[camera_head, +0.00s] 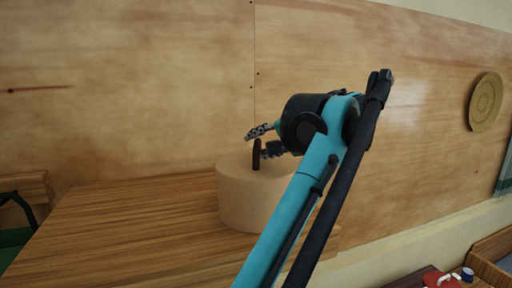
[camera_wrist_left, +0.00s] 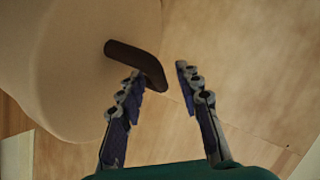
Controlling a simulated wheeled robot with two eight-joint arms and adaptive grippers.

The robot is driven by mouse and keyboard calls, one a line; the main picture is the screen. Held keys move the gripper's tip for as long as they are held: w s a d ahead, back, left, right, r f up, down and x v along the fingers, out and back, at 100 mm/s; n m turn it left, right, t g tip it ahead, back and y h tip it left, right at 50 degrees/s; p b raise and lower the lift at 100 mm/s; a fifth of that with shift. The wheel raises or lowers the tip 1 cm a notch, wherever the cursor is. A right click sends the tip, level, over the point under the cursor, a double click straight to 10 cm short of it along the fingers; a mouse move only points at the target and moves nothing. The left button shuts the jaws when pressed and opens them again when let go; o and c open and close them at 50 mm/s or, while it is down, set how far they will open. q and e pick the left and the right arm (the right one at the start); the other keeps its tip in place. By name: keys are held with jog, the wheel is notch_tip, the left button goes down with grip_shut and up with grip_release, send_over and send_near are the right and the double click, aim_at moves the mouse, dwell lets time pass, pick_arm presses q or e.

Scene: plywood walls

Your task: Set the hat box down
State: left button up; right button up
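The hat box (camera_head: 240,203) is a beige, rounded box with a dark upright handle (camera_head: 256,154) on its lid. It appears to stand upright on the wooden table (camera_head: 120,230), near the table's right end. My left gripper (camera_head: 256,146) is at the handle, just above the lid. In the left wrist view, the fingers of my left gripper (camera_wrist_left: 160,80) are spread apart. There the dark handle (camera_wrist_left: 132,57) lies at the fingertips, one end between them and partly behind one finger. The box (camera_wrist_left: 75,60) fills the upper left of that view. My right gripper is not in view.
A plywood wall (camera_head: 150,80) stands behind the table. A round woven disc (camera_head: 486,102) hangs on it at the right. A green and dark object (camera_head: 15,235) is at the left edge. Small items on a red surface (camera_head: 435,278) sit at lower right. The table left of the box is clear.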

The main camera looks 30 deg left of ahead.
pick_arm(q)
jog(key=v, duration=1)
jog(key=shift+d, duration=0.3)
jog(key=shift+s+a, duration=0.1)
